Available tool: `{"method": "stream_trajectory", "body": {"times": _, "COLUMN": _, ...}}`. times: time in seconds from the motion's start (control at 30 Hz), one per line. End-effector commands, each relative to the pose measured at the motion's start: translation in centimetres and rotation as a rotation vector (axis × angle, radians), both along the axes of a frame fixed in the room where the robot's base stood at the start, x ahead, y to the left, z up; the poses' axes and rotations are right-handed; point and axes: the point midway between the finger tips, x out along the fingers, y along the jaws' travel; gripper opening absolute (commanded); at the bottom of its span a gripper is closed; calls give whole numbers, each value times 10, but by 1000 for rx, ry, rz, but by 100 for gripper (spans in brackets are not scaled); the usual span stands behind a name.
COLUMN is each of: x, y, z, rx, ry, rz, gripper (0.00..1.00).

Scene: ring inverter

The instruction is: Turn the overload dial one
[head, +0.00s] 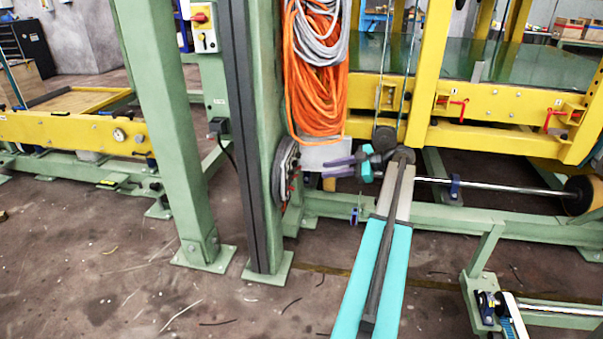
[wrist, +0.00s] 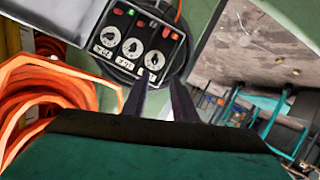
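A dark control panel (wrist: 137,40) shows in the wrist view at upper middle, with three round white-faced dials in a row: a left dial (wrist: 110,37), a middle dial (wrist: 132,47) and a right dial (wrist: 154,60). Labels lie below them, too small to read, so I cannot tell which is the overload dial. My gripper (wrist: 158,82) is open and empty, its two dark fingers pointing at the right dial, apparently short of it. In the head view my gripper (head: 326,168) points left at the panel's round housing (head: 285,170), seen edge-on on the green post.
Orange cable coils (head: 318,75) hang on the post above my gripper; they also show in the wrist view (wrist: 45,95) at left. A grey plate (head: 323,153) stands just behind the fingers. A yellow frame (head: 480,135) is to the right. Open floor lies in front.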

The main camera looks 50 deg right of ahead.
Motion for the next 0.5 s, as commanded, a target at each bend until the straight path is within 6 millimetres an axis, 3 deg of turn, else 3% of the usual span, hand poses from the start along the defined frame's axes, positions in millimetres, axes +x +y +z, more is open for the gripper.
{"method": "stream_trajectory", "body": {"times": 0.1, "x": -1, "y": -9, "z": 5, "rx": 5, "ry": -8, "rz": -20, "gripper": 26}}
{"method": "stream_trajectory", "body": {"times": 0.5, "x": 6, "y": -2, "z": 4, "rx": 7, "ry": -7, "rz": -11, "gripper": 26}}
